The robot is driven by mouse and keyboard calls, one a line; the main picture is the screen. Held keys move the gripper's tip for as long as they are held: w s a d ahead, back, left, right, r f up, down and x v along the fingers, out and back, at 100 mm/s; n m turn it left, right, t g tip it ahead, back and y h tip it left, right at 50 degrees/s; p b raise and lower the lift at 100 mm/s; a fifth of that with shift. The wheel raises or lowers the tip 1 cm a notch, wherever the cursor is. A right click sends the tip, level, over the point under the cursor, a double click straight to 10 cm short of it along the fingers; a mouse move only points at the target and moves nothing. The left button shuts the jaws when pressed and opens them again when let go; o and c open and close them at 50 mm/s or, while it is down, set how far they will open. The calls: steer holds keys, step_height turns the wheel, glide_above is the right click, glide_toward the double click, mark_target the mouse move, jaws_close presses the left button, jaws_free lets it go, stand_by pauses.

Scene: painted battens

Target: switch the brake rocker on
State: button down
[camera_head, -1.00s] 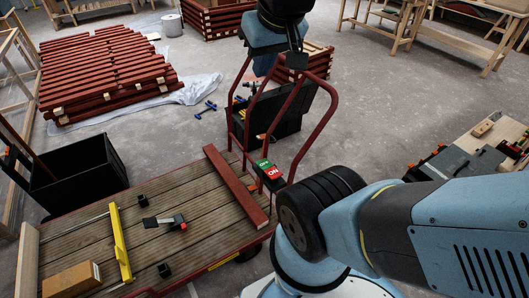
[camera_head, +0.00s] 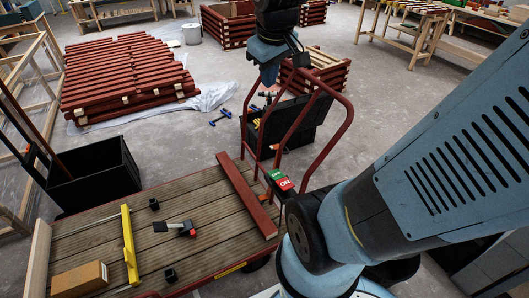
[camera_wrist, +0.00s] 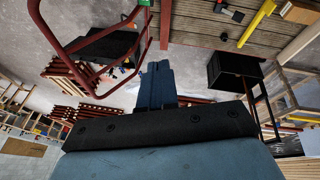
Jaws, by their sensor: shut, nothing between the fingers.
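The brake rocker (camera_head: 282,180) sits on the cart by the foot of its red tube handle. It has a green part and a red part marked ON; I cannot tell which side is pressed. In the wrist view only a bit of green (camera_wrist: 146,3) shows at the top edge. My gripper (camera_head: 268,76) is shut and empty. It hangs in the air above and beyond the rocker in the head view, near the top of the handle, clear of the rocker. Its closed fingers (camera_wrist: 158,72) show in the wrist view.
The cart's plank deck (camera_head: 90,240) carries a red batten (camera_head: 245,194), a yellow bar (camera_head: 130,246), a brush-like tool (camera_head: 175,228) and a cardboard box (camera_head: 80,280). The red tube handle (camera_head: 345,125) rises around the rocker. A black bin (camera_head: 95,175) stands left.

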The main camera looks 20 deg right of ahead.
steer(key=w+d+f+n+g, duration=0.2)
steer(key=w+d+f+n, duration=0.25)
steer(key=w+f, duration=0.35)
steer(key=n+g+y, duration=0.1)
steer(key=n+g, duration=0.3)
steer(key=n, duration=0.7)
glide_above(287, 185)
steer(key=w, duration=0.4)
step_height(287, 185, down, 31)
steer(key=shift+s+a+m, duration=0.1)
steer(key=shift+s+m, duration=0.05)
steer(key=shift+m, duration=0.1)
steer(key=s+f, duration=0.1)
steer(key=f, duration=0.3)
steer(key=s+f, duration=0.1)
steer(key=f, duration=0.4)
steer(key=s+f, duration=0.1)
steer(key=f, duration=0.3)
steer(key=shift+f, duration=0.3)
